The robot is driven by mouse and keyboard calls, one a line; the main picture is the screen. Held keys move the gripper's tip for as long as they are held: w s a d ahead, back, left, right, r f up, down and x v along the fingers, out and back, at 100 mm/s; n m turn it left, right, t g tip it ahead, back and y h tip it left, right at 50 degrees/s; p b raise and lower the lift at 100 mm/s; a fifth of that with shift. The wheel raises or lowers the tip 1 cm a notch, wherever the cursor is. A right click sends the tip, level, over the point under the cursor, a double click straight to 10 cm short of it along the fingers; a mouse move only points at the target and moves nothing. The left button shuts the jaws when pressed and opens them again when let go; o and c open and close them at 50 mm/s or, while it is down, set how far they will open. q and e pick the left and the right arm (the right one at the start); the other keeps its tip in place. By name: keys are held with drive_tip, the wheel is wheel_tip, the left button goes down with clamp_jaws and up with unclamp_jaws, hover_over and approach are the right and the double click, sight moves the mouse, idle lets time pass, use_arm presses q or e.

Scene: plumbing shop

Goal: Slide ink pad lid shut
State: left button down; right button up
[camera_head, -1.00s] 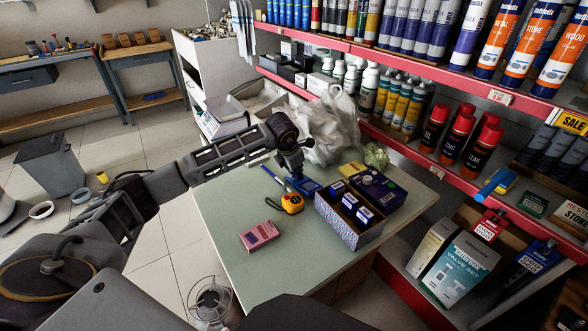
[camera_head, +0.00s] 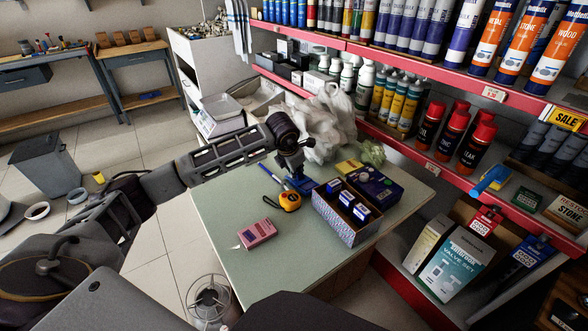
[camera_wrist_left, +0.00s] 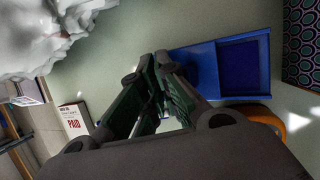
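The blue ink pad (camera_head: 303,184) lies on the table beside my left gripper. In the left wrist view its tray (camera_wrist_left: 262,80) shows a dark blue pad surface (camera_wrist_left: 243,66), uncovered. A plain blue part (camera_wrist_left: 192,62), apparently the lid, is at the tray's left and partly hidden by a finger. My left gripper (camera_head: 291,172) points down at the ink pad's left end. In the left wrist view its fingers (camera_wrist_left: 155,62) are close together with nothing seen held between them. Whether they touch the lid is unclear. My right gripper is not in view.
An orange tape measure (camera_head: 289,201) lies in front of the ink pad. A patterned box (camera_head: 343,228) with small blue boxes stands to its right. A white plastic bag (camera_head: 325,125) is behind. A pink box (camera_head: 257,232) lies nearer; the table's (camera_head: 235,275) front is clear.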

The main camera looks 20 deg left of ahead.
sight(302, 181)
use_arm(q)
drive_tip(key=shift+s+d+f, duration=0.2)
drive_tip(key=shift+s+d, duration=0.3)
drive_tip(key=shift+d, duration=0.2)
drive_tip(key=shift+s+d+f, duration=0.2)
drive_tip(key=shift+s+d, duration=0.25)
drive_tip(key=shift+d, duration=0.2)
drive_tip(key=shift+s+d+f, duration=0.2)
drive_tip(key=shift+s+d, duration=0.3)
drive_tip(key=shift+d, duration=0.2)
drive_tip(key=shift+w+a, duration=0.1)
drive_tip(key=shift+a, duration=0.15)
idle(0.5)
idle(0.4)
drive_tip(key=shift+w+r+p, duration=0.2)
drive_tip(key=shift+r+p, duration=0.25)
drive_tip(key=shift+r, duration=0.55)
drive_tip(key=shift+w+r+p, duration=0.1)
drive_tip(key=shift+r+p, duration=1.15)
drive_tip(key=shift+r, duration=1.55)
drive_tip(key=shift+f, duration=0.1)
